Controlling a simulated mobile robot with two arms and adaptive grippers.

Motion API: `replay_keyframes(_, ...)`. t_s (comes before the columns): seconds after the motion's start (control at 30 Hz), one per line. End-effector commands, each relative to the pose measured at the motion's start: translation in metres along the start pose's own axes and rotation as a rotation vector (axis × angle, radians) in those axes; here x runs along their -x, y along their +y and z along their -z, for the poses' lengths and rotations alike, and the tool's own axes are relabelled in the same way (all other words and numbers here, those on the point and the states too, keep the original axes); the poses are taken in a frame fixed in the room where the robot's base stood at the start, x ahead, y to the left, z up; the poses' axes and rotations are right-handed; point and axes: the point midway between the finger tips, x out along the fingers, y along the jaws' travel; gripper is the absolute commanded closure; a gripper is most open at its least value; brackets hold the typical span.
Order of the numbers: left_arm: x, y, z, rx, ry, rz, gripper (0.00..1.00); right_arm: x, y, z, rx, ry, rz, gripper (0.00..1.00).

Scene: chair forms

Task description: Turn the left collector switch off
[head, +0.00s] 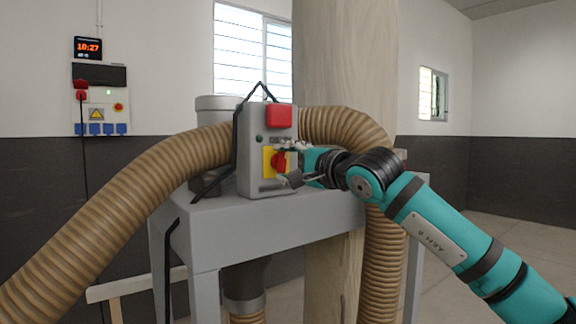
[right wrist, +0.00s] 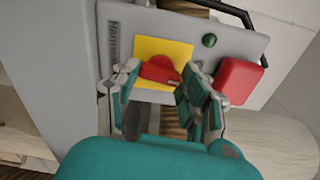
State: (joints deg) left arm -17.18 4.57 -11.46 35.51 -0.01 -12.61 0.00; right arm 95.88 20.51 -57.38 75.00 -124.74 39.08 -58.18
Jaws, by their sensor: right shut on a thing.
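The collector's grey control box (head: 250,150) stands on a grey metal stand (head: 262,215). On its front is a red rotary knob (head: 279,160) on a yellow plate (head: 267,162); above it are a red square cover (head: 279,117) and a small green button (head: 259,139). My right gripper (head: 289,168) is at the knob. In the right wrist view, the gripper (right wrist: 158,82) has its fingers on either side of the red knob (right wrist: 160,69), shut on it. The fingers hide the knob's ends; I cannot tell whether it reads on or off. My left gripper is not in view.
Ribbed brown hoses (head: 120,195) run left and right of the box. A wooden column (head: 340,60) stands close behind the stand. A wall panel (head: 100,105) with sockets and a clock (head: 88,48) are at the far left. Open floor lies at right.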

Motion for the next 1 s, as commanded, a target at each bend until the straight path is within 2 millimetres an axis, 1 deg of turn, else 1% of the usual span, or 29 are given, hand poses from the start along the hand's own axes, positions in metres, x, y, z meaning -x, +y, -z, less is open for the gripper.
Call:
replay_keyframes(0.1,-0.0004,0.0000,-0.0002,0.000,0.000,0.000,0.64,-0.0002,0.0012,-0.0002,0.057,0.000,-0.002,0.89)
replay_keyframes(0.3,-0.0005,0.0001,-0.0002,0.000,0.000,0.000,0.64,-0.0004,0.0019,0.0000,0.116,0.000,-0.004,0.89)
replay_keyframes(0.83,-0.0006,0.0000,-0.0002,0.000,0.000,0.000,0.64,-0.0006,0.0026,-0.0002,0.138,0.000,-0.005,0.89)
replay_keyframes(0.87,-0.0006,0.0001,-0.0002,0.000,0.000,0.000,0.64,-0.0006,0.0026,-0.0002,0.138,0.000,-0.005,0.54)
replay_keyframes(1.0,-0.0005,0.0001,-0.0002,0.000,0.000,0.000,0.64,-0.0005,0.0021,-0.0002,0.136,0.000,-0.004,0.35)
